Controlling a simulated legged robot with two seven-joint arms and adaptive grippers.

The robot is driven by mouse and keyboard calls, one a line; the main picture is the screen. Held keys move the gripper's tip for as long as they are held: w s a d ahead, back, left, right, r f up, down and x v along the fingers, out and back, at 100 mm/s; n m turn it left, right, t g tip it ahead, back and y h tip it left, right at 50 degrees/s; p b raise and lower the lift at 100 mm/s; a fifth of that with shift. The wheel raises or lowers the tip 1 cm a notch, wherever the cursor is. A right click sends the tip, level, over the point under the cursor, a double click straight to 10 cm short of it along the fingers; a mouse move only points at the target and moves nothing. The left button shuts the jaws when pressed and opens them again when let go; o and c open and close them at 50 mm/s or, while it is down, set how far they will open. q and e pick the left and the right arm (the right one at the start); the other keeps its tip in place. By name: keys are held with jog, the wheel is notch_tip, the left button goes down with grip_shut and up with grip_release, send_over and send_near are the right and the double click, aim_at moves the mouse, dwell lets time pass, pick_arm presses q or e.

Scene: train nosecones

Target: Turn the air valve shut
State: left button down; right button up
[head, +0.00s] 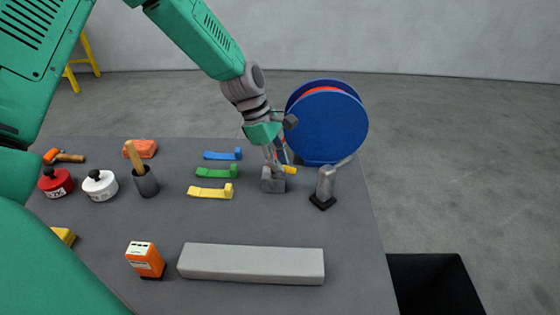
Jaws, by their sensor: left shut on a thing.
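The air valve looks to be the small grey block (272,185) with a yellow handle (290,170) on the right part of the table. My left gripper (279,163) reaches down to it from above and is shut on the yellow handle. The fingers hide part of the handle, so its exact angle is hard to tell. My right gripper is not in view.
A blue reel (330,125) stands just behind the valve. A grey cylinder with a lever (325,184) stands close to its right. Blue, green and yellow clips (212,192) lie to its left. A long grey bar (250,263) lies in front.

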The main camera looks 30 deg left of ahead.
pick_arm(q)
jog(key=shift+a, duration=0.1)
jog(key=shift+s+m+g+p, duration=0.2)
jog(key=shift+m+g+p, duration=0.2)
jog(key=shift+m+p, duration=0.8)
jog(key=m+g+p, duration=0.1)
jog(key=m+p, duration=0.1)
jog(key=m, duration=0.1)
jog(key=shift+s+p, duration=0.2)
jog(key=shift+p, duration=0.1)
jog(key=m, duration=0.2)
jog(key=m+g+p, duration=0.1)
jog(key=m, duration=0.1)
jog(key=shift+s+g+y, duration=0.2)
jog(key=shift+g+y, duration=0.1)
jog(key=shift+y, duration=0.1)
jog(key=m, duration=0.1)
jog(key=m+g, duration=0.1)
jog(key=m, duration=0.1)
jog(key=m+y+p, duration=0.1)
jog(key=shift+s+a+f+m, duration=0.1)
jog(key=shift+s+a+m, duration=0.1)
jog(key=shift+a+m, duration=0.15)
